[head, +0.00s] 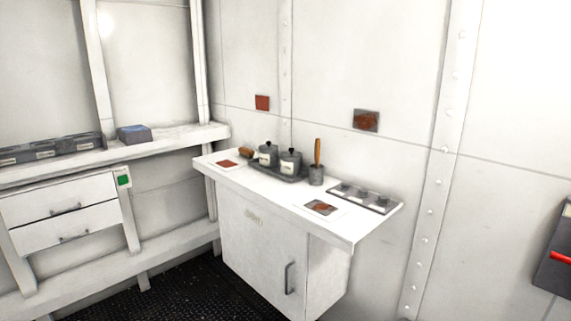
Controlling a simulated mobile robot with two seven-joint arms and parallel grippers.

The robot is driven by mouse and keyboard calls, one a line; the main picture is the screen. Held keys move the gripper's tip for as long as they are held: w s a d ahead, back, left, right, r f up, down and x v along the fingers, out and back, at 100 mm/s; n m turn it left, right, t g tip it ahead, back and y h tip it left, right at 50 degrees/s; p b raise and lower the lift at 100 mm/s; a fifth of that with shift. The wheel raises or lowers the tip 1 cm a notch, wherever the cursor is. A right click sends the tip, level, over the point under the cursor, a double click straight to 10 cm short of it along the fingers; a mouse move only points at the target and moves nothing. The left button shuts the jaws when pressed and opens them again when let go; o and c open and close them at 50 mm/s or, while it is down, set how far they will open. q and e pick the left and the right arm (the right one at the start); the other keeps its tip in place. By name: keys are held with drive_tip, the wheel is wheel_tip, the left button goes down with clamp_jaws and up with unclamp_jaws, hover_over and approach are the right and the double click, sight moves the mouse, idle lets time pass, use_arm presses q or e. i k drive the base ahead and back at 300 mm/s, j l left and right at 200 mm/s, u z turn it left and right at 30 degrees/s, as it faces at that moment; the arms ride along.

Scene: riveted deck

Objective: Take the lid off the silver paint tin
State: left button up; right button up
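Two grey tins with dark knobbed lids stand side by side in a dark tray (277,174) on the white cabinet top. The left tin (268,158) and the right tin (290,166) both carry pale labels, too small to read. Both lids appear to be on: the left lid (268,147) and the right lid (290,153). I cannot tell from here which tin is the silver paint tin. Neither of my grippers shows in the head view.
A brush with an orange handle (317,152) stands in a grey cup (316,176) right of the tins. A wooden-backed brush (247,152) lies left of them. A dark tray (364,199) and two sample cards (228,164) (320,208) share the cabinet top (276,188). A shelf (180,139) runs left.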

sight(291, 153)
drive_tip(key=i+j, duration=0.6)
drive_tip(key=i+j+z, duration=0.15)
drive_tip(key=i+j, duration=0.45)
drive_tip(key=j, duration=0.1)
